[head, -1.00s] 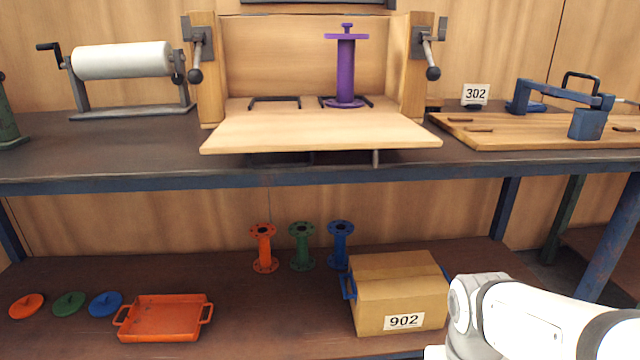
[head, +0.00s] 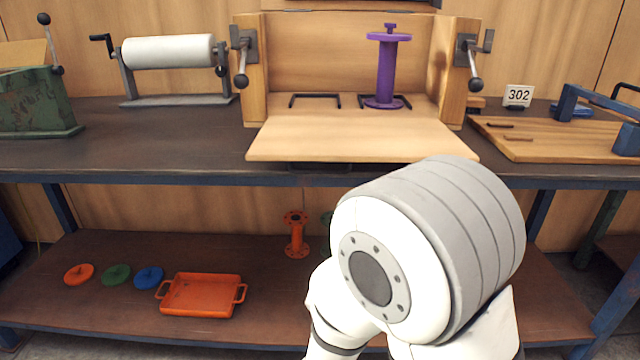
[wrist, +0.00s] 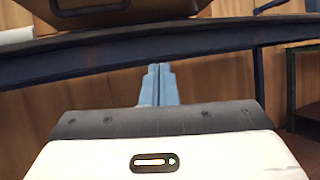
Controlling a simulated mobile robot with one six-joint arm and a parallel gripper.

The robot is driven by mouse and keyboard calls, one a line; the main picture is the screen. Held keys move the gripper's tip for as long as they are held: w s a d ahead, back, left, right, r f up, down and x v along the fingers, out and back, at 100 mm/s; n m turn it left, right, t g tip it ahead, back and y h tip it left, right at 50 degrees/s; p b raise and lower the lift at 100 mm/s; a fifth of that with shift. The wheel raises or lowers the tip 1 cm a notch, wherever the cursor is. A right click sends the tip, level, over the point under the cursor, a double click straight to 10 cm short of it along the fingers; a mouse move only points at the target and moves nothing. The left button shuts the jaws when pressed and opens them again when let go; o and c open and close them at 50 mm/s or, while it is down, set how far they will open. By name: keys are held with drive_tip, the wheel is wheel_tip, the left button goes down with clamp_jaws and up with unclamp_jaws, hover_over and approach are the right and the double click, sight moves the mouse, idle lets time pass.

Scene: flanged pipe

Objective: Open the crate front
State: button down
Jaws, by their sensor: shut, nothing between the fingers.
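The wooden crate (head: 258,90) stands on the workbench in the head view, with a lever latch (head: 241,60) on its left side and another (head: 470,62) on its right. Its front panel (head: 360,143) lies folded down flat, reaching out over the bench edge. A purple flanged pipe (head: 387,75) stands upright inside on a dark bracket. My gripper (wrist: 158,68) shows in the wrist view with its light blue fingers together and empty, in front of the bench edge. In the head view my arm hides it. A wooden piece (wrist: 120,12) with a grey handle shows above it.
On the lower shelf are an orange tray (head: 203,295), an orange pipe (head: 296,235) and several coloured discs. A white roll (head: 168,51) stands left of the crate. My arm covers the shelf's right part.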

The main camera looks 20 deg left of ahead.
drive_tip(key=s+a+n+y, duration=0.3)
drive_tip(key=a+n+y, duration=0.1)
drive_tip(key=a+y, duration=0.3)
drive_tip(key=w+a+r, duration=0.1)
drive_tip(key=w+r, duration=0.8)
drive_tip(key=shift+a, duration=0.25)
drive_tip(key=shift+w, duration=0.1)
